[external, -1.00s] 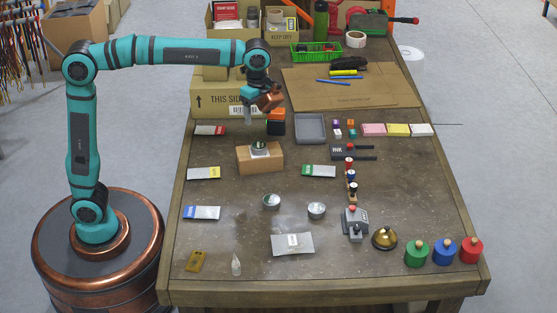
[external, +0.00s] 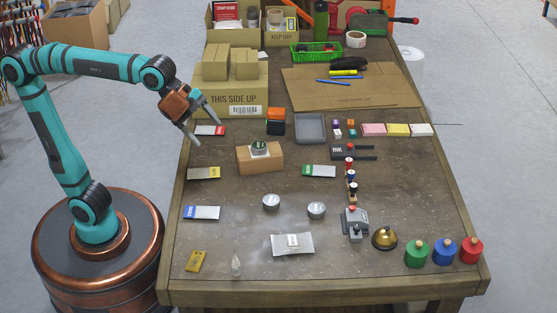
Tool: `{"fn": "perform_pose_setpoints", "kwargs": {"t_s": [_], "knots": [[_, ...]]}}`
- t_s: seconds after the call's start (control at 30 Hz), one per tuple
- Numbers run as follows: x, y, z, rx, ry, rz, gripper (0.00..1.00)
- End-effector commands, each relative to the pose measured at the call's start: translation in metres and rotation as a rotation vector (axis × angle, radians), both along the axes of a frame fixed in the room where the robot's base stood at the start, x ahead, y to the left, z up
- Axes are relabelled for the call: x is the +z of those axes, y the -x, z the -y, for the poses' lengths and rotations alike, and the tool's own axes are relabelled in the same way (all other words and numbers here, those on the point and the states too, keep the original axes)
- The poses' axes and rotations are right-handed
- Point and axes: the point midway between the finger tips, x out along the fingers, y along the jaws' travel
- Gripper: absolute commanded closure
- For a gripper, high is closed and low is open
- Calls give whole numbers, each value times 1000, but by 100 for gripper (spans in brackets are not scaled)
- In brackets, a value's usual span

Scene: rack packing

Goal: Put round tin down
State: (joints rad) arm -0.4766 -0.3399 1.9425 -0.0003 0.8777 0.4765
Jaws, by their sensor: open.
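A round tin (external: 259,147) with a dark green top sits on the wooden block (external: 271,162) left of the table's middle. Two more round grey tins, a left one (external: 271,202) and a right one (external: 316,209), stand on the bare tabletop in front of the block. My gripper (external: 203,131) is open, its fingers apart with nothing seen between them. It hangs over the table's left edge, above and left of the block, clear of all three tins. One fingertip overlaps the red-ended card in the picture; whether they touch cannot be told.
Cards with red (external: 209,130), yellow (external: 204,173), blue (external: 202,212) and green (external: 319,171) ends lie around the block. A cardboard box (external: 228,97) stands behind. A grey tray (external: 310,128), stamps (external: 351,178) and a brass bell (external: 384,237) are to the right.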

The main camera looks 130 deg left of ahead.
Motion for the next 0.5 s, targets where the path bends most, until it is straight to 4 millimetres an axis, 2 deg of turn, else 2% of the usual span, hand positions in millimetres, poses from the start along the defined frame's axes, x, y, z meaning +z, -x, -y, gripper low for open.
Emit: {"fn": "perform_pose_setpoints", "kwargs": {"t_s": [0.03,0.2,0.5], "knots": [[5,5,20,-13,-8,51,29],[18,22,77,-40,-12,230,29],[34,71,164,-107,46,552,29]]}}
